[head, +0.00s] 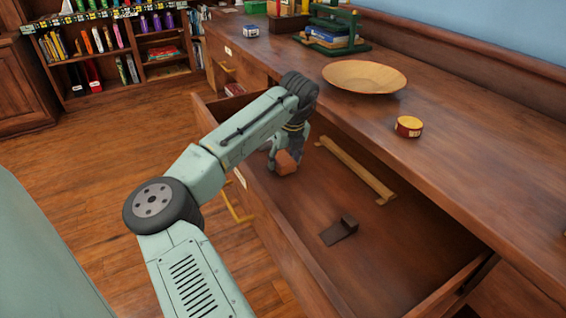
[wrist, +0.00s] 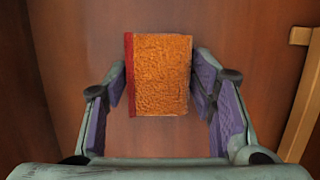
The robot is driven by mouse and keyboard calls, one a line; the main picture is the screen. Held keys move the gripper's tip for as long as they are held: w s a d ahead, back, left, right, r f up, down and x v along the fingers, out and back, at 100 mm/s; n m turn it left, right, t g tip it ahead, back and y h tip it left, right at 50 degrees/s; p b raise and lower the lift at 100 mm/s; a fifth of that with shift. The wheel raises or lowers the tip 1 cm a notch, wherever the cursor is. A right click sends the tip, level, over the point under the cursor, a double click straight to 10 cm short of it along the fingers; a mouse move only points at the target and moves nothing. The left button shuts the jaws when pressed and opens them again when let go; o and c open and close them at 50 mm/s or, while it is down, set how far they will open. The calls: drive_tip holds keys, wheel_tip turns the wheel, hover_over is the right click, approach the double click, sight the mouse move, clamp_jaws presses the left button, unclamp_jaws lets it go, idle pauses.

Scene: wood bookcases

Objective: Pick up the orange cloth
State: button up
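The orange cloth (wrist: 160,75) shows in the wrist view as a flat-looking, rough orange rectangle with a dark red strip along its left edge. It is inside the open drawer, and in the head view it is a small orange block shape (head: 287,162) near the drawer's left side. My gripper (wrist: 160,82) is right above it and open. One purple-padded finger is on each side of the cloth, with narrow gaps of drawer floor visible. My arm hides part of the area around the cloth in the head view.
The drawer (head: 400,240) also holds a yellowish wooden strip (head: 355,170) and a small dark brown object (head: 340,230). The drawer walls surround my gripper.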

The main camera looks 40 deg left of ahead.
sight(284, 158)
drive_tip(key=c, duration=0.7)
wheel_tip(284, 158, up, 10)
idle(0.4)
drive_tip(key=o, duration=0.5)
drive_tip(key=c, duration=0.4)
